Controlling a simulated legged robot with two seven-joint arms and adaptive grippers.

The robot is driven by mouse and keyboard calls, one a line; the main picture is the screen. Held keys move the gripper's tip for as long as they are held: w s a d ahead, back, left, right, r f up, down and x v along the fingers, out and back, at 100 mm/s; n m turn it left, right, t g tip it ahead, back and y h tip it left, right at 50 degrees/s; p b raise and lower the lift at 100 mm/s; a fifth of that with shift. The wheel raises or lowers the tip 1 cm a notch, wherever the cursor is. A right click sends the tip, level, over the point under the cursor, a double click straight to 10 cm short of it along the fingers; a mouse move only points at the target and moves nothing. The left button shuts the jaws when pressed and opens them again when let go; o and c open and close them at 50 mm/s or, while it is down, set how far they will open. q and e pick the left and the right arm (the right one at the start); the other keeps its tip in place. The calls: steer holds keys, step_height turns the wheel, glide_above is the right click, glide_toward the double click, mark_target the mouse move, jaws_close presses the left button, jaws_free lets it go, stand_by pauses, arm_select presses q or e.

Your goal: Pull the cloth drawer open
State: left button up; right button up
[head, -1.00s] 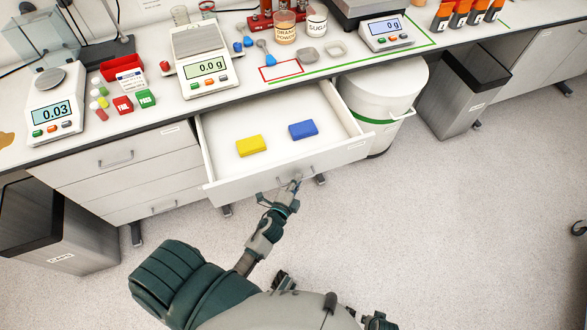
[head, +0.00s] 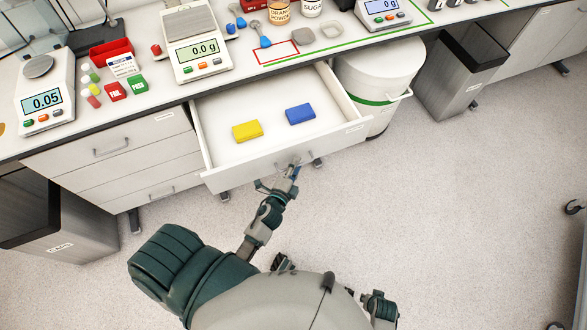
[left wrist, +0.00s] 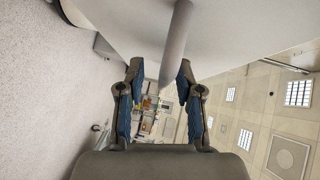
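The cloth drawer (head: 225,181) stands pulled out from under the bench. A yellow cloth (head: 247,131) and a blue cloth (head: 300,114) lie flat and apart inside it. My left gripper (head: 280,184) is at the drawer front, by the left part of its handle (head: 312,158). In the left wrist view, the fingers of the left gripper (left wrist: 159,80) are spread, with the grey handle bar (left wrist: 176,40) reaching between their tips and a gap at the left finger. A dark end of my right arm (head: 380,307) shows low in the head view; its fingers are unclear.
Scales, small bottles and a red box (head: 110,50) stand on the bench above. A white bin (head: 375,75) is close to the drawer's right side. Grey waste bins (head: 70,225) stand left and right. The floor in front is clear.

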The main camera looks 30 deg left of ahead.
arm_select(q)
steer(key=s+r, duration=0.1)
steer(key=s, duration=1)
steer(key=shift+s+d+r, duration=0.25)
steer(key=shift+s+d, duration=0.15)
steer(key=shift+d, duration=0.05)
arm_select(e)
steer(key=shift+s+a, duration=0.1)
arm_select(q)
steer(key=s+f+n+g+p, duration=0.25)
steer(key=f+n+g, duration=0.4)
steer(key=f, duration=0.95)
steer(key=s+f+n+g+h, duration=0.1)
steer(key=s+f+n+g, duration=0.6)
steer(key=s+f, duration=0.7)
steer(key=shift+s+f+g, duration=0.35)
steer(key=shift+f+g, duration=0.2)
steer(key=shift+g, duration=0.1)
arm_select(e)
steer(key=s+f, duration=0.3)
steer(key=f, duration=0.3)
steer(key=shift+s+d+f, duration=0.25)
steer(key=shift+s+f, duration=0.05)
steer(key=shift+f, duration=0.05)
